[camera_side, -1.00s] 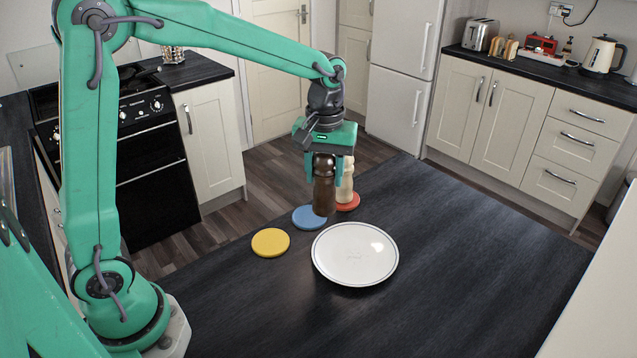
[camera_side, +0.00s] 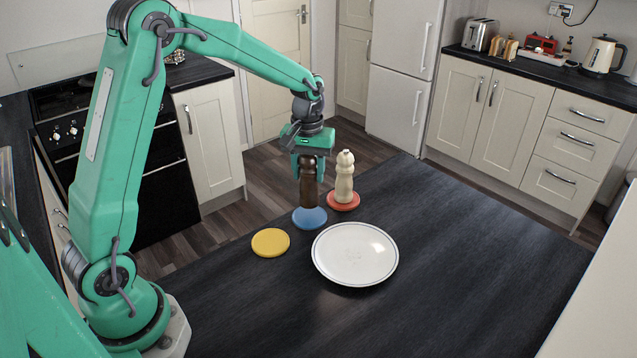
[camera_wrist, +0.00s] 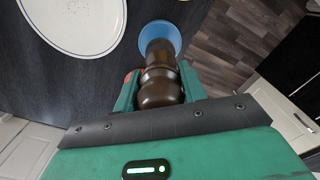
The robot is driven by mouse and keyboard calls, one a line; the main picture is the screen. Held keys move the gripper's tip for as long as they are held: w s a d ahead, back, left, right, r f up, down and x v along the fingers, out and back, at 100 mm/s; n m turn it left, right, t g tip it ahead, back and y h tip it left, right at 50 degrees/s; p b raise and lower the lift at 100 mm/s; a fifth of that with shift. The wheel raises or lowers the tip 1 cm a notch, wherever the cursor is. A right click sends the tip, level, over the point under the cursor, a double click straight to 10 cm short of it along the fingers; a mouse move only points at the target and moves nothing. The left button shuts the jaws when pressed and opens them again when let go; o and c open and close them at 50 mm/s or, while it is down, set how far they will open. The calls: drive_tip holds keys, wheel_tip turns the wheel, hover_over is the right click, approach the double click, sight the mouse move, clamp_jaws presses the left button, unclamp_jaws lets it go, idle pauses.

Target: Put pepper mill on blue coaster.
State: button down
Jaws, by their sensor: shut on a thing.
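The dark brown pepper mill (camera_side: 308,190) is upright in my gripper (camera_side: 309,162), with its lower end at the blue coaster (camera_side: 310,220). My gripper is shut on the mill's upper part. In the wrist view the mill (camera_wrist: 160,80) lies between the jaws of my gripper (camera_wrist: 160,88), and its far end overlaps the blue coaster (camera_wrist: 160,27). I cannot tell whether the mill's base touches the coaster or hangs just above it.
A cream mill (camera_side: 344,180) stands on a red coaster (camera_side: 343,203), close to the right of my gripper. A yellow coaster (camera_side: 270,242) lies front left. A white plate (camera_side: 355,255) lies front right. The table's right side (camera_side: 480,260) is clear.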

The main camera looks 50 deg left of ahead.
sight(309, 185)
drive_tip(key=shift+f, duration=0.1)
drive_tip(key=shift+f, duration=1.9)
drive_tip(key=shift+f, duration=0.1)
drive_tip(key=c, duration=0.8)
unclamp_jaws()
wheel_tip(309, 185, up, 12)
drive_tip(key=shift+r, duration=0.15)
